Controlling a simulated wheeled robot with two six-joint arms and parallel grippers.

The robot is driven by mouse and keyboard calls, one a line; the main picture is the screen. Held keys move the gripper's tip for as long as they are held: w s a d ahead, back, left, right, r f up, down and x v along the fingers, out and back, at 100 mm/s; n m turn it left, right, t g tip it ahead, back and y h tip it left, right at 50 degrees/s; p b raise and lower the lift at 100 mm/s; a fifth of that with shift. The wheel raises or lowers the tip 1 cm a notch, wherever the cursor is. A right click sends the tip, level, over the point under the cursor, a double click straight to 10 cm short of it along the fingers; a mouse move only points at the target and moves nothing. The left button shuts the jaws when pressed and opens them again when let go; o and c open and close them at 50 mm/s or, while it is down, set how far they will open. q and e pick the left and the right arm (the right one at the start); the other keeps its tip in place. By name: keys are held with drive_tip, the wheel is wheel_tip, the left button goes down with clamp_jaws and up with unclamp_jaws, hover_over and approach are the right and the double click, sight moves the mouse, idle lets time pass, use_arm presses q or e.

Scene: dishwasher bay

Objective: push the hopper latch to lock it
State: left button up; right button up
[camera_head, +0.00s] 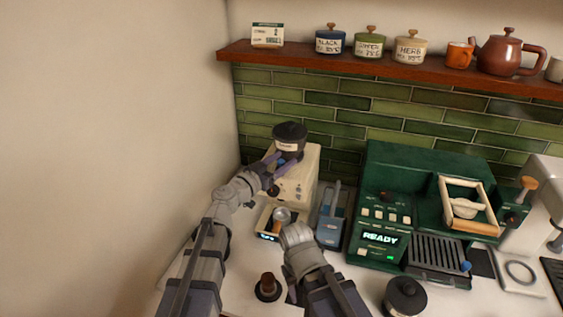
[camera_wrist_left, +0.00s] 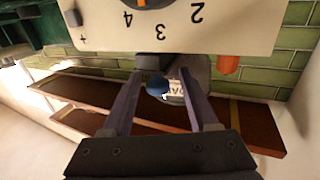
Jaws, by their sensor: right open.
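The cream grinder (camera_head: 299,186) stands against the green tiles, with a dark round hopper (camera_head: 289,133) on top. In the left wrist view the grinder front (camera_wrist_left: 205,28) appears upside down, with numbers and a dial. A blue knob (camera_wrist_left: 157,86), apparently the hopper latch, shows in front of the labelled hopper (camera_wrist_left: 198,68). My left gripper (camera_head: 285,161) is at the hopper's front. Its fingers (camera_wrist_left: 161,75) are spread, with the blue knob between them in the picture; contact cannot be told. My right gripper (camera_head: 297,236) is lower, in front of the grinder, its fingers mostly hidden.
A small cup (camera_head: 281,217) stands on a scale before the grinder. A blue device (camera_head: 331,216) and the green espresso machine (camera_head: 381,242) stand to the right. A tamper (camera_head: 267,286) and a black pot (camera_head: 405,297) are nearer. A wooden shelf (camera_head: 400,69) runs above.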

use_arm(q)
drive_tip(key=shift+s, duration=0.1)
drive_tip(key=v, duration=0.7)
drive_tip(key=shift+s+a, duration=0.25)
drive_tip(key=shift+a, duration=0.05)
